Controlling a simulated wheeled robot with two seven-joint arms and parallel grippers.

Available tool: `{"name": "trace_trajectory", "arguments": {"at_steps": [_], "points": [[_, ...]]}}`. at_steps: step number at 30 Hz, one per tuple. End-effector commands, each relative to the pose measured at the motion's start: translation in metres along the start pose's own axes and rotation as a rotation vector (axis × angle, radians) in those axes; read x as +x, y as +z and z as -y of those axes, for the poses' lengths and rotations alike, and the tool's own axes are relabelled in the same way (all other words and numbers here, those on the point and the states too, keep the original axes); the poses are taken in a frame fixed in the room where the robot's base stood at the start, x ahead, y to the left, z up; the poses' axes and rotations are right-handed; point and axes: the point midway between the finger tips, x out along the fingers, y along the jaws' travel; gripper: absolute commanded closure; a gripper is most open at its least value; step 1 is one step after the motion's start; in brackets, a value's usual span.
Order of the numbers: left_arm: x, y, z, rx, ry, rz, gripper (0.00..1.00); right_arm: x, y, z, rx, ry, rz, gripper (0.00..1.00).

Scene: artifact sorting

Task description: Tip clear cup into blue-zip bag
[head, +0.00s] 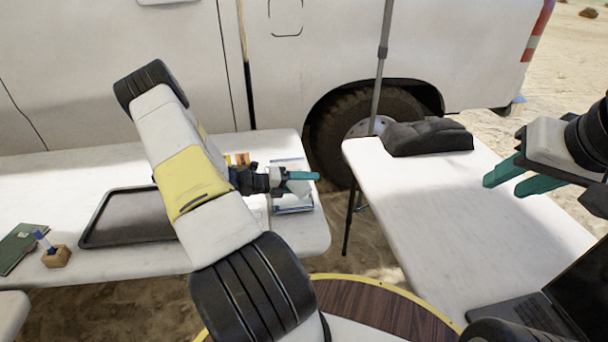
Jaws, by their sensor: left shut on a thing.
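My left gripper (303,178) reaches over the right end of the left table, its teal fingertip pointing right. It is shut on a small pale, see-through thing (298,188), which looks like the clear cup; the gripper hides most of it, so its tilt and contents cannot be told. Below and partly behind it lies a clear bag with a blue edge (293,209), apparently the blue-zip bag, flat on the table. Whether cup and bag touch cannot be told. My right gripper (504,186) is open and empty above the right table.
The left table (120,262) bears a dark tray (125,218), a green book (20,247), a wooden block with a blue-handled tool (56,257), and small orange items (240,159). The right table (430,205) holds a dark rock-like object (428,137) and a laptop (545,308); its middle is clear.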

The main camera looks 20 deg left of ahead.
Motion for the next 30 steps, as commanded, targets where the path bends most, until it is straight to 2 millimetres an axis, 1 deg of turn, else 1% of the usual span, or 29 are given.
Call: {"name": "trace_trajectory", "arguments": {"at_steps": [21, 30], "points": [[0.0006, -0.0007, -0.0053, -0.087, -0.042, -0.006, 0.77, 0.0000, 0.0000, 0.0000, 0.000, 0.000, 0.000, 0.64], [-0.0012, 0.0038, -0.0049, -0.123, -0.059, -0.008, 0.77, 0.0000, 0.0000, 0.0000, 0.000, 0.000, 0.000, 0.64]]}}
